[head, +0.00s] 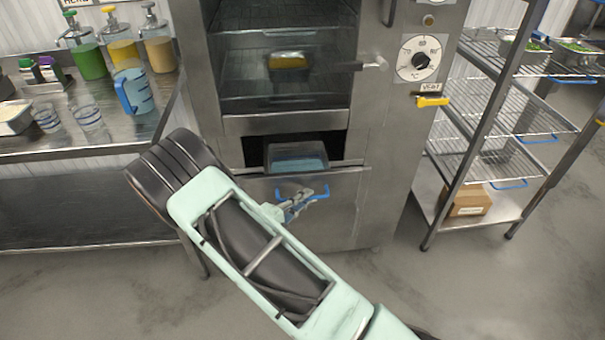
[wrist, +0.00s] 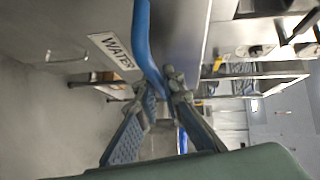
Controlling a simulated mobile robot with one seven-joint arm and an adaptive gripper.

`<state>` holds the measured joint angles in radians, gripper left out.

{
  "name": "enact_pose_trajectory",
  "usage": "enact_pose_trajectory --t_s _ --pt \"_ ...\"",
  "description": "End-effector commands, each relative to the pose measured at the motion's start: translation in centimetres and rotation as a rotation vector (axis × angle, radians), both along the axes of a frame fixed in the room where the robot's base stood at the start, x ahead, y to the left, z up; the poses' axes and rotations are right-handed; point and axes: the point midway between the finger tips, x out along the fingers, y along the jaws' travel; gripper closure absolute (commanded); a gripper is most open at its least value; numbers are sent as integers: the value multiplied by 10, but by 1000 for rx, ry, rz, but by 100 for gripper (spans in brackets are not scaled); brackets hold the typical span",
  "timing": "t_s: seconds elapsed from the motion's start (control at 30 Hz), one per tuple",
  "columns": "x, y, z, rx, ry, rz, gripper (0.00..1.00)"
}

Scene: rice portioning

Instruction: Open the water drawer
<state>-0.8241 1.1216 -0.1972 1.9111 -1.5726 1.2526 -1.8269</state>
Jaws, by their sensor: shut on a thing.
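The water drawer (head: 340,212) is at the bottom of the steel oven. It stands at least partly open, with a tray of bluish water (head: 297,160) visible behind its front's top edge. Its blue handle (head: 290,191) also shows in the wrist view (wrist: 143,35), beside a white "WATER" label (wrist: 115,50). My gripper (head: 308,203) is at the handle, and in the wrist view its fingertips (wrist: 161,84) are shut on the blue bar. My arm hides the lower left of the drawer front.
The oven's glass door (head: 285,95) is above the drawer, with a dial (head: 419,58) to its right. A wire rack (head: 500,130) stands at right. A steel table (head: 80,140) with a blue jug (head: 134,92) and sauce pumps is at left. Floor in front is clear.

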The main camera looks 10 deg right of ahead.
Motion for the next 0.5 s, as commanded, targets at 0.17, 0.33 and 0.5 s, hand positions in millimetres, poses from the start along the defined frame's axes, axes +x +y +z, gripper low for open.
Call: enact_pose_trajectory --t_s 0.17,0.33,0.5 --pt "-51 1 3 -4 3 4 100" --pt "-83 1 2 -3 1 2 100" --pt "-101 1 1 -2 -1 1 100"
